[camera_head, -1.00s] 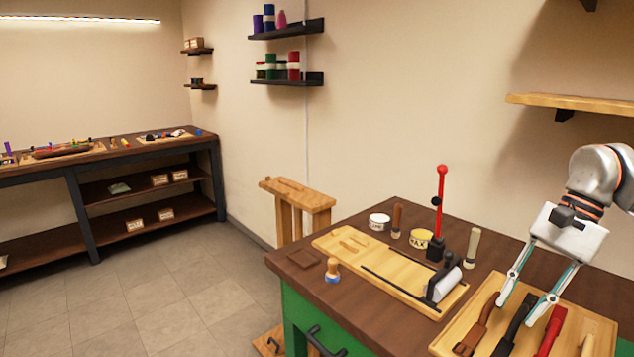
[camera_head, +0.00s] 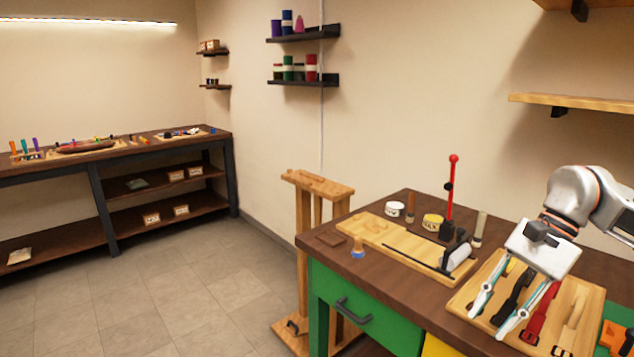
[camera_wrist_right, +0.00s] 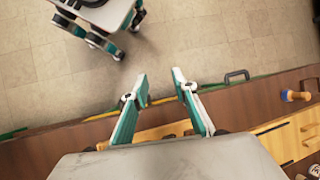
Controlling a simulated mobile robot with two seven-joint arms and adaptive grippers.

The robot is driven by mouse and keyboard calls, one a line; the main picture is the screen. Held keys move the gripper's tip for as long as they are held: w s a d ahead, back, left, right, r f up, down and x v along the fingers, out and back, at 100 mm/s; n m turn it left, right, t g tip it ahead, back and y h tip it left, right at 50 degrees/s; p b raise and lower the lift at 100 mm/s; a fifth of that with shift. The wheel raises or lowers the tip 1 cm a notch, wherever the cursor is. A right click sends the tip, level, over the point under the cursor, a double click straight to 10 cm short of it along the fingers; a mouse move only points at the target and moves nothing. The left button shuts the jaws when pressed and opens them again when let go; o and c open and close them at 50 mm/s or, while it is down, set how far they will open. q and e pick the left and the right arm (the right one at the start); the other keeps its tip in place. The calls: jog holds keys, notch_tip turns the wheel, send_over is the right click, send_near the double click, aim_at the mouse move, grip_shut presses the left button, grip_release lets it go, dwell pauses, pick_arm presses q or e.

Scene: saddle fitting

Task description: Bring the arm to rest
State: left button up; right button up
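My right gripper (camera_head: 487,326) is a white body with two teal-and-white fingers. It is open, fingertips well apart, with nothing between them. In the head view it points down over the front left part of the wooden tool board (camera_head: 593,297) on the workbench. In the right wrist view the right gripper (camera_wrist_right: 160,78) also shows open, its tips over the bench's front edge with floor beyond. My right arm (camera_head: 575,195) comes in from the right, bent above the bench.
Floor (camera_head: 190,300) at left is clear.

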jog(key=s+a+f+m+t+y, duration=0.1)
jog(key=a+m+t+y, duration=0.1)
jog(key=a+m+y, duration=0.45)
jog(key=s+a+f+m+t+y+p, duration=0.1)
jog(key=a+f+m+t+y, duration=0.15)
jog(key=a+m, duration=0.7)
jog(key=s+a+f+m+t+y, duration=0.15)
jog(key=a+m+y, duration=0.3)
jog(key=a, duration=0.75)
jog(key=w+d+f+m+t+h, duration=0.1)
jog(key=d+f+m+t+h, duration=0.4)
jog(key=m, duration=0.7)
jog(key=w+d+f+m+t+h, duration=0.1)
jog(key=d+f+m+t+h, duration=0.25)
jog(key=f+m+t, duration=0.55)
jog(key=s+d+f+m+g+h, duration=0.4)
jog(key=s+f+m, duration=0.4)
jog(key=f, duration=0.1)
jog(key=s+d+f+m+g+h+p, duration=0.1)
jog(key=s+d+f+m+g+h, duration=0.2)
jog(key=s+f+m, duration=0.4)
notch_tip(320, 180, down, 3)
jog(key=shift+s+d+r+m+g+h, duration=0.1)
jog(key=shift+s+d+m+g+h, duration=0.3)
jog(key=shift+d+m+h, duration=0.25)
